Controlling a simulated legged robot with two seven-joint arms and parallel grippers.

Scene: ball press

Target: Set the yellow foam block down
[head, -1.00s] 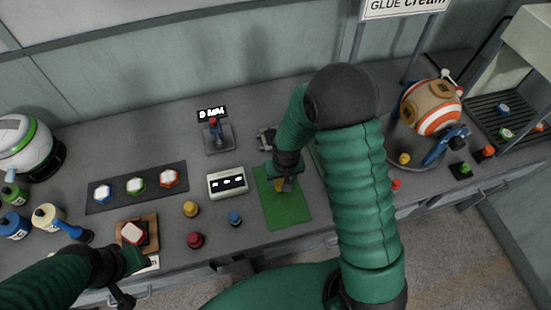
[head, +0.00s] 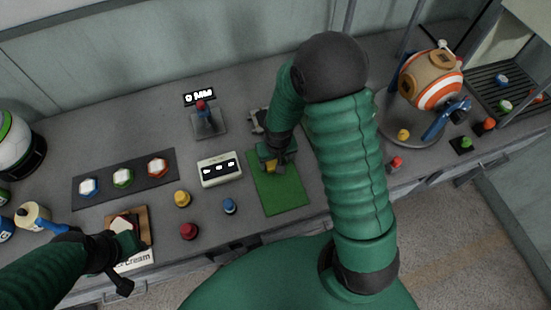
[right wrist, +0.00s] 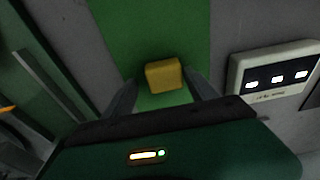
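The yellow foam block (head: 271,167) is at the upper part of the green mat (head: 280,194), partly hidden by my right gripper (head: 276,160) in the head view. In the right wrist view the block (right wrist: 164,74) shows against the green mat (right wrist: 175,25), between the fingertips of my right gripper (right wrist: 164,76). A narrow gap shows on each side of it, so the fingers look open around it. I cannot tell if the block fully rests on the mat. My left gripper (head: 129,243) is at the wooden stand at lower left; its fingers are not clear.
A white display box (head: 219,170) stands left of the mat. Yellow (head: 182,199), red (head: 189,231) and blue (head: 230,206) buttons stand in front. A joystick (head: 205,115) stands behind. An orange-and-white round machine (head: 432,80) is at right. The mat's front part is clear.

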